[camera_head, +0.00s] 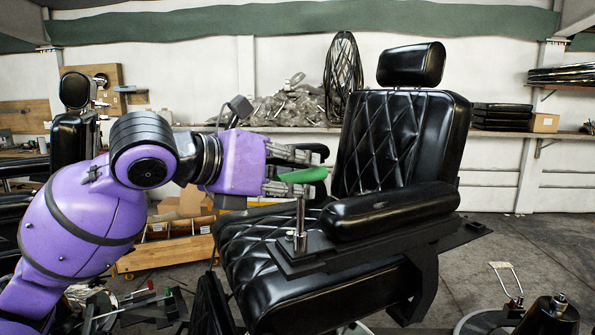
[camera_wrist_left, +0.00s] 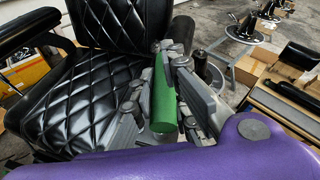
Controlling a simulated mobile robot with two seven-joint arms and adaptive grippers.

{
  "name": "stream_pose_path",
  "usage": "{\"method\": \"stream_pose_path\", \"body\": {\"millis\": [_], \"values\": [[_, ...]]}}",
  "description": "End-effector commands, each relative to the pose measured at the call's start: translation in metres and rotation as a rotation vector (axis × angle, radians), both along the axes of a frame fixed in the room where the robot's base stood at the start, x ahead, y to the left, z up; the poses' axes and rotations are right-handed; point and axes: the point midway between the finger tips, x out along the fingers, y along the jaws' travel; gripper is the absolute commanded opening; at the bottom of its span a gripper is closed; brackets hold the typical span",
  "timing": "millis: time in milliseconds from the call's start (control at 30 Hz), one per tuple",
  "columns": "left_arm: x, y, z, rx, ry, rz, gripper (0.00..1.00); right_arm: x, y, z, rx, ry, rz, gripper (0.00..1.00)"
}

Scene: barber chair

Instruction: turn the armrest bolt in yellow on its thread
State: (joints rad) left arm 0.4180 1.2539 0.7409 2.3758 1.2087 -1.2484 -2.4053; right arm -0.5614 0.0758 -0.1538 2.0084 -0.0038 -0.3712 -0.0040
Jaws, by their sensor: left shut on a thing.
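My left gripper (camera_head: 300,170) reaches in from the left above the near armrest of the black barber chair (camera_head: 400,140). It is shut on a green handle (camera_head: 304,175), which also shows between the grey fingers in the left wrist view (camera_wrist_left: 164,100). Below the handle a thin metal shaft (camera_head: 300,218) stands upright. Its lower end meets a silver socket or bolt (camera_head: 298,243) on the dark bracket (camera_head: 350,250) under the near armrest pad (camera_head: 390,210). I see no yellow on the bolt, and its thread is hidden. My right gripper is out of view.
The quilted seat (camera_head: 265,270) lies beyond and below the bracket. Another black chair (camera_head: 75,125) stands at the left. A wooden box (camera_head: 170,250) and loose tools (camera_head: 130,308) are on the floor behind my arm. Metal parts (camera_head: 550,318) stand at the lower right. The floor at right is mostly clear.

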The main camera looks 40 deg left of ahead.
Motion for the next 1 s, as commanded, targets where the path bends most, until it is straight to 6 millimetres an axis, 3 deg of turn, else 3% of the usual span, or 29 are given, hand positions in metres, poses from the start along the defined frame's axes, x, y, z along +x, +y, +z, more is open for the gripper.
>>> {"method": "stream_pose_path", "body": {"millis": [300,667,833,1000], "values": [[-0.001,0.000,0.002,0.003,-0.002,0.166,0.00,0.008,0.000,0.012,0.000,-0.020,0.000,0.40],[-0.001,0.000,0.001,0.001,-0.001,0.183,0.00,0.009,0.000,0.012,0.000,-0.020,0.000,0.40],[-0.002,-0.001,0.003,0.010,-0.006,0.283,0.00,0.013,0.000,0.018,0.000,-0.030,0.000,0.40],[0.000,0.000,-0.002,0.004,0.003,0.322,0.00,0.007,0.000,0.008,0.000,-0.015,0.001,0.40]]}}
